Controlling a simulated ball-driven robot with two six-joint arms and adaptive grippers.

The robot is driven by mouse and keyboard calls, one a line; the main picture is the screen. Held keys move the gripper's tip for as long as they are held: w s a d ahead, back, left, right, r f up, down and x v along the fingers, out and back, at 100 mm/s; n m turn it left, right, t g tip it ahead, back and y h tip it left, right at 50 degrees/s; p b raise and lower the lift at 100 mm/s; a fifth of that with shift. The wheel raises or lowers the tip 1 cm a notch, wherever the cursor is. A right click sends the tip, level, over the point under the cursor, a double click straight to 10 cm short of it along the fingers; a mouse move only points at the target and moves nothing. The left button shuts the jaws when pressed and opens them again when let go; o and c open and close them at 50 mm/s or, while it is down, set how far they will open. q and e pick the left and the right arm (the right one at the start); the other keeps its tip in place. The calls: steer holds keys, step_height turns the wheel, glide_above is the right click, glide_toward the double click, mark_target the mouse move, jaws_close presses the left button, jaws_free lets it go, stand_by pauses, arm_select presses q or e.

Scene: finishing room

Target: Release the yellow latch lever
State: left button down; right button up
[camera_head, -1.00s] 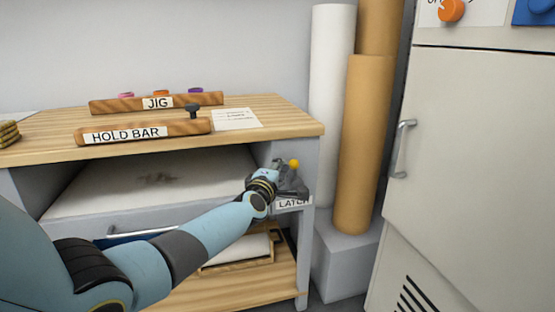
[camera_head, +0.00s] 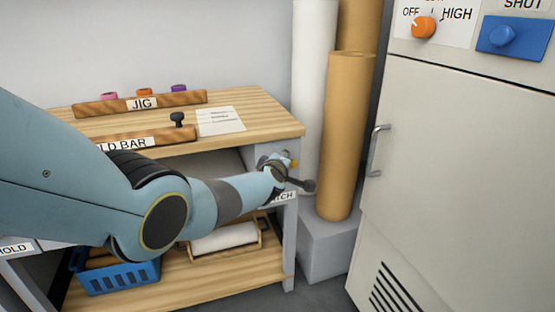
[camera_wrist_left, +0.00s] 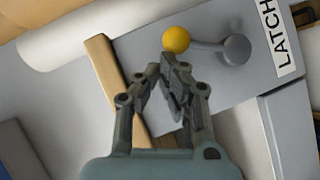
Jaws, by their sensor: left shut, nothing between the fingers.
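The latch lever has a yellow ball (camera_wrist_left: 176,39), a short grey rod and a round grey hub (camera_wrist_left: 235,49) on a grey panel. The white LATCH label (camera_wrist_left: 278,38) is beside the hub. In the wrist view my left gripper (camera_wrist_left: 171,62) is shut and empty, its tips at the edge of the ball; I cannot tell whether they touch. My right gripper is not in view.
The wooden bench top (camera_head: 255,115) carries a JIG bar (camera_head: 180,99) and a HOLD BAR board. A blue crate (camera_head: 118,281) stands on the lower shelf. Brown rolls (camera_head: 348,140) stand right of the bench, then a pale cabinet (camera_head: 455,170) with a handle.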

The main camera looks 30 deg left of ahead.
arm_select(q)
steer(key=shift+w+d+f+b, duration=0.2)
steer(key=shift+w+d+b, duration=0.4)
steer(key=shift+w+d, duration=0.3)
steer(key=shift+w, duration=0.1)
steer(key=shift+r, duration=0.1)
steer(key=shift+a+r+p, duration=0.15)
steer(key=shift+r+p, duration=0.2)
steer(key=shift+p, duration=0.1)
steer(key=s+d+r+p, duration=0.3)
steer(key=s+r+p, duration=0.3)
steer(key=s+p, duration=0.4)
steer(key=shift+s+r+p, duration=0.2)
steer(key=shift+r+p, duration=0.05)
steer(key=shift+p, duration=0.65)
steer(key=shift+d, duration=0.1)
